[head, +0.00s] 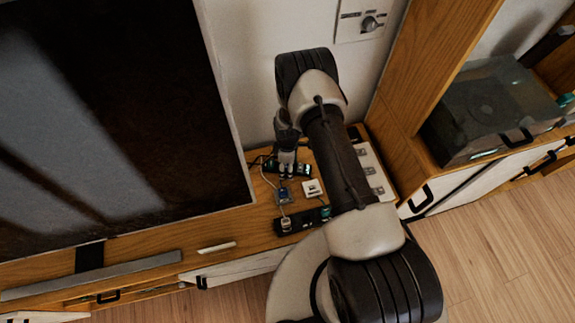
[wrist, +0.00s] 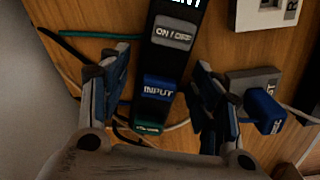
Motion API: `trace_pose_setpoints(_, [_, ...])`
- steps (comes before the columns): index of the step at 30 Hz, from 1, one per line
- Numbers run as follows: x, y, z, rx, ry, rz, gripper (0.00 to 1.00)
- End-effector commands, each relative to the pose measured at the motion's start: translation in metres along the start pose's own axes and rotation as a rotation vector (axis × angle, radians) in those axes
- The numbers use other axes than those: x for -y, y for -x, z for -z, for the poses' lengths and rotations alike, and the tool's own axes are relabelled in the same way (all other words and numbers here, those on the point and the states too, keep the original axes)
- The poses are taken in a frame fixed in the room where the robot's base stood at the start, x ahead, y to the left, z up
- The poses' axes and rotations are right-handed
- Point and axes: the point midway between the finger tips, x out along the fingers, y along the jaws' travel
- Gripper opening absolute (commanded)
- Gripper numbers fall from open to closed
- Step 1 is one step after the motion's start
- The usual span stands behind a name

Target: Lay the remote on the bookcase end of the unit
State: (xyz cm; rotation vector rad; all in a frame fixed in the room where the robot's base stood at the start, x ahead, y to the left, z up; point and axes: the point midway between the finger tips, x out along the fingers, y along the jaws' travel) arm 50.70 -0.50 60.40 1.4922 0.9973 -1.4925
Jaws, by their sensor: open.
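A slim pale bar (head: 217,247), which looks like the remote, lies near the front edge of the wooden unit (head: 262,212), below the television. Its buttons are too small to tell. The bookcase end of the unit is at the right, against the bookcase upright (head: 400,160). My gripper (head: 287,174) is open and points down over that end. In the wrist view my open gripper (wrist: 160,95) straddles a dark strip (wrist: 155,62) marked ON/OFF and INPUT. Contact with the strip cannot be told.
A white box (head: 312,188), a blue plug (wrist: 265,108) with cable, a second dark strip (head: 303,220) and a pale panel (head: 375,168) crowd this end. The television (head: 110,110) stands left. A turntable (head: 490,108) sits right of the upright.

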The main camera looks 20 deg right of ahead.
Motion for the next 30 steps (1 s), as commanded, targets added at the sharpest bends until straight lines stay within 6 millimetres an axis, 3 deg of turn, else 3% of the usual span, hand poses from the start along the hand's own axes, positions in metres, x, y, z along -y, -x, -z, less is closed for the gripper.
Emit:
trace_pose_setpoints(11, [0.0, 0.005, 0.0, 0.0, 0.0, 0.0, 0.6])
trace_pose_setpoints(24, [-0.001, 0.093, 0.0, -0.001, 0.0, -0.002, 0.6])
trace_pose_setpoints(30, [-0.001, 0.118, 0.0, 0.0, 0.0, -0.001, 0.6])
